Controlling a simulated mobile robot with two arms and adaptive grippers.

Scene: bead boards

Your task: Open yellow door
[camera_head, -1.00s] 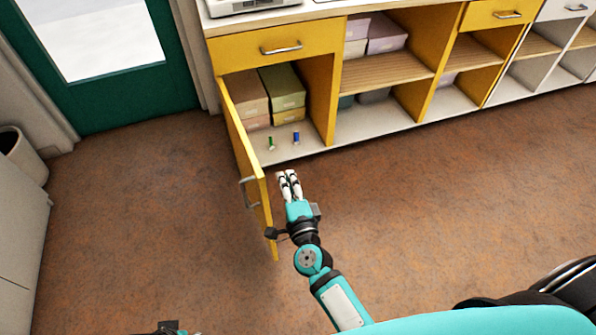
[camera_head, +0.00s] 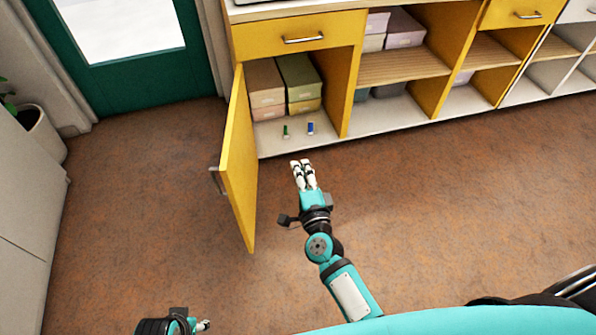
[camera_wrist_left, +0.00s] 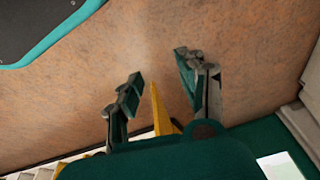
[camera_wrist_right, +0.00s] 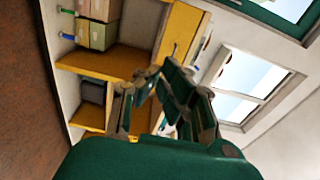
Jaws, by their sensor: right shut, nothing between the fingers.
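The yellow door (camera_head: 240,165) stands swung out on its left side hinge, well away from the cabinet front, with a metal handle (camera_head: 217,180) on its outer face. My right gripper (camera_head: 302,162) is shut and empty, right of the door and in front of the open compartment, apart from both. My left gripper (camera_head: 204,325) shows only partly at the bottom left of the head view. In the left wrist view its fingers (camera_wrist_left: 158,80) are spread, with the yellow door's edge (camera_wrist_left: 158,108) showing beyond them.
The open compartment holds several boxes (camera_head: 299,78), a green item (camera_head: 286,131) and a blue item (camera_head: 310,128). A yellow drawer (camera_head: 280,39) above is shut. Floor left of the door is clear up to a white cabinet (camera_head: 30,190) and a plant pot (camera_head: 42,135).

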